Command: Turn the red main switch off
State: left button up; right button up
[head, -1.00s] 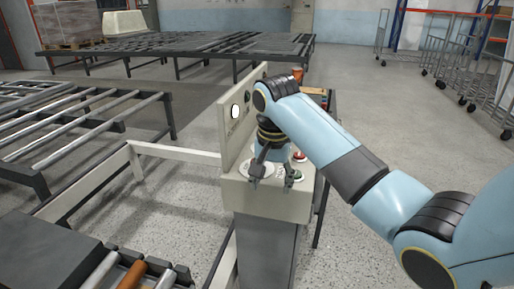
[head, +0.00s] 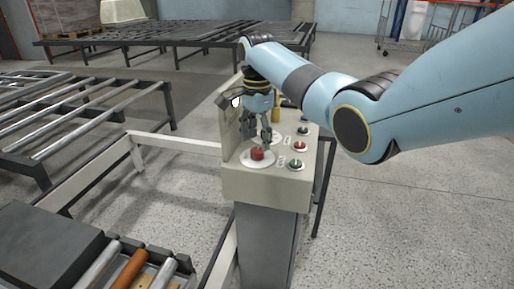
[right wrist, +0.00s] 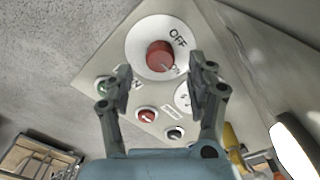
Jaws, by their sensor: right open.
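The red main switch (head: 257,153) is a round red knob on a white disc at the near end of the control box's sloped top. In the right wrist view the red knob (right wrist: 160,55) lies between and beyond my fingertips, with "OFF" printed on the disc beside it. My right gripper (head: 266,138) is over the panel, just behind the knob in the head view. It is open and empty, and its fingers (right wrist: 159,72) show spread apart in the right wrist view. I cannot tell whether they touch the panel. My left gripper is not in view.
The beige control box (head: 262,186) also carries a red button (head: 299,146), a green button (head: 295,165) and a dark one. An upright plate stands along its left side. Roller conveyors (head: 85,115) lie to the left. Open floor (head: 410,220) lies to the right.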

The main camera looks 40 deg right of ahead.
aim_at(257, 150)
jog(key=shift+f, duration=1.8)
jog(key=shift+c, duration=0.2)
jog(key=c, duration=1.1)
